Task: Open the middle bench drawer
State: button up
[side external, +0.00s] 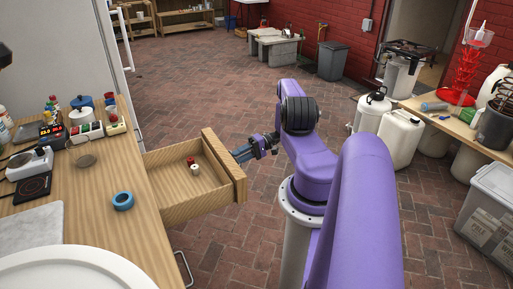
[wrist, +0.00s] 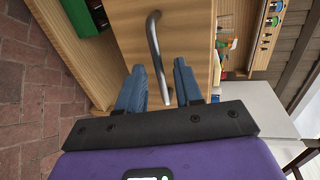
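A wooden bench drawer (side external: 180,195) is pulled well out from the bench in the side external view, with small red and white items (side external: 192,165) inside. Whether it is the middle one is not clear. My gripper (side external: 241,153) is at the outer face of its front panel. In the wrist view, the panel (wrist: 190,30) carries a curved metal bar handle (wrist: 155,50). My gripper's two blue fingers (wrist: 160,82) are apart, with the handle's lower end showing in the gap between them. Contact with the handle cannot be told. The handle is hidden in the side external view.
The wooden bench top (side external: 85,185) holds a blue tape roll (side external: 122,201), scales and jars. Another metal handle (side external: 184,268) shows lower on the bench side. White jugs (side external: 400,138) and a clear bin (side external: 487,205) stand to the right. The brick floor beyond the drawer is clear.

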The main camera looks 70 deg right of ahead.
jog(key=v, duration=1.6)
jog(key=shift+s, duration=0.15)
jog(key=shift+d, duration=0.1)
